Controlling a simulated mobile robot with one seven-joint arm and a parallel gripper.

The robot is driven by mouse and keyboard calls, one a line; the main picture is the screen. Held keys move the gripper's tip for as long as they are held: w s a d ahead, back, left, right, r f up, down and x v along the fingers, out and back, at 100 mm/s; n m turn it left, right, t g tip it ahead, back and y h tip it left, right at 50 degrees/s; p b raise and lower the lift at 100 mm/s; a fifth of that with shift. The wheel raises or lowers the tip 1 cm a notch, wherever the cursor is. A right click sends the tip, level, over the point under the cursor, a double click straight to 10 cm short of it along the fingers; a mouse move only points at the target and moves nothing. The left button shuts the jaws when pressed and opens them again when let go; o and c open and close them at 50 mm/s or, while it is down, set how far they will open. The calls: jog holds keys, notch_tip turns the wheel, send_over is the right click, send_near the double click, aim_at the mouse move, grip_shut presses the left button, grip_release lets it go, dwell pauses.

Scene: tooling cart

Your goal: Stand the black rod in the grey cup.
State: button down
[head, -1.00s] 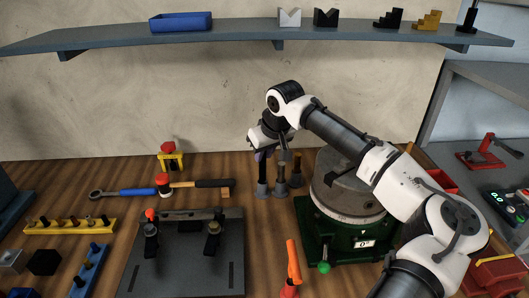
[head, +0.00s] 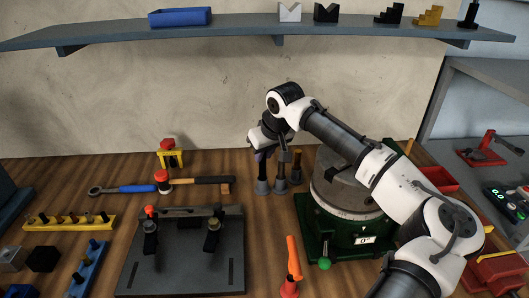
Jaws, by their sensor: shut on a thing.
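My gripper (head: 272,148) points down at the back of the bench, left of the round grey drum. It is shut on a dark upright piece that I take for the black rod (head: 281,168). The rod's lower end is over or in a grey cup (head: 280,187); I cannot tell whether it rests on the bottom. A second similar grey cup (head: 262,188) stands close on the left, with a dark upright piece above it. A third upright, brownish at the top (head: 297,158), stands close on the right. My wrist hides part of this group.
The green-based rotary table (head: 335,235) with its grey drum (head: 340,190) stands just right of the cups. A hammer (head: 200,182) lies to their left. A dark fixture plate (head: 185,265) with clamps is in front. An orange-handled tool (head: 293,260) stands near the front.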

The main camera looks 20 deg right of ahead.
aim_at(264, 167)
jog(key=shift+f+b, duration=0.75)
jog(key=shift+f, duration=0.9)
dwell(0.5)
jog(key=shift+s+a+f, duration=0.1)
jog(key=shift+s+f, duration=0.1)
jog(key=shift+f, duration=0.3)
dwell(1.1)
jog(key=c, duration=0.8)
grip_release()
jog(key=shift+r+p, duration=0.55)
jog(key=shift+r, duration=0.2)
jog(key=shift+w+r+p, duration=0.25)
jog(key=shift+r+p, duration=1.8)
jog(key=shift+r, duration=0.35)
jog(key=shift+s+f, duration=0.1)
